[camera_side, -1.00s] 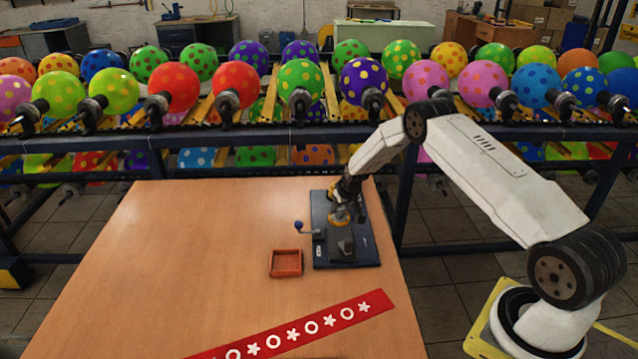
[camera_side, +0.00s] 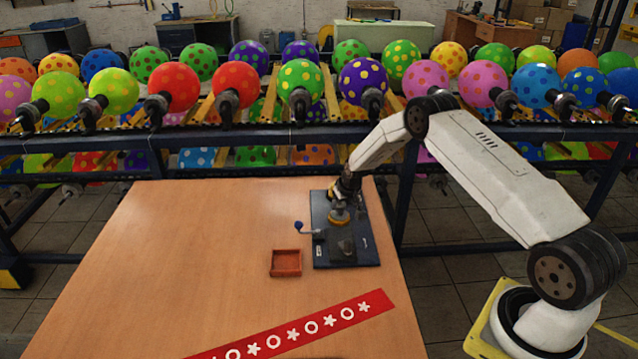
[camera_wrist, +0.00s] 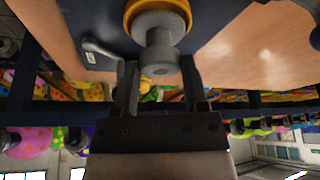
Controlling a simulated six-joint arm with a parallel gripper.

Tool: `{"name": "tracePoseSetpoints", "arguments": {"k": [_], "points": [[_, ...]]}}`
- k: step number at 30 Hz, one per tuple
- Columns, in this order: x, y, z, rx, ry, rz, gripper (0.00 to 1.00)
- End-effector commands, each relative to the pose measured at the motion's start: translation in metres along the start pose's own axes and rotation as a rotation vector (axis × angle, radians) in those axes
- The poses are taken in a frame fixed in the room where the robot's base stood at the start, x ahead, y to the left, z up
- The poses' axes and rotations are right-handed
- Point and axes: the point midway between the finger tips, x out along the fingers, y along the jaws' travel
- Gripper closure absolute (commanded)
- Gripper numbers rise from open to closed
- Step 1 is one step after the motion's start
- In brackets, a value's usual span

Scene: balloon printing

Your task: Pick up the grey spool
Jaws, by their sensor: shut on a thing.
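The grey spool (camera_wrist: 158,50) shows in the wrist view as a round grey stepped piece over a yellow-rimmed disc (camera_wrist: 130,18). My gripper (camera_wrist: 161,66) has one finger on each side of the spool's narrower end and is shut on it. In the side view my gripper (camera_side: 340,196) points down over the far half of the dark blue board (camera_side: 358,258). The yellowish disc (camera_side: 340,217) shows just below it. The fingers mostly hide the spool there, and I cannot tell whether it is clear of what is under it.
A small orange tray (camera_side: 286,273) lies left of the board's near end. A crank with a blue knob (camera_side: 298,225) sticks out on the board's left side. A dark block (camera_side: 346,246) stands on the board. A red patterned strip (camera_side: 300,328) lies in front. The table's left side is clear.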

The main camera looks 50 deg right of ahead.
Motion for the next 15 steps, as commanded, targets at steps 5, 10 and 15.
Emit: {"name": "tracePoseSetpoints", "arguments": {"k": [5, 10, 15], "points": [[-0.001, 0.000, -0.001, 0.000, 0.000, 0.000, 0.86], [-0.006, 0.000, -0.003, 0.000, 0.000, 0.000, 0.86], [-0.014, 0.000, -0.006, 0.000, 0.000, 0.000, 0.86]]}}
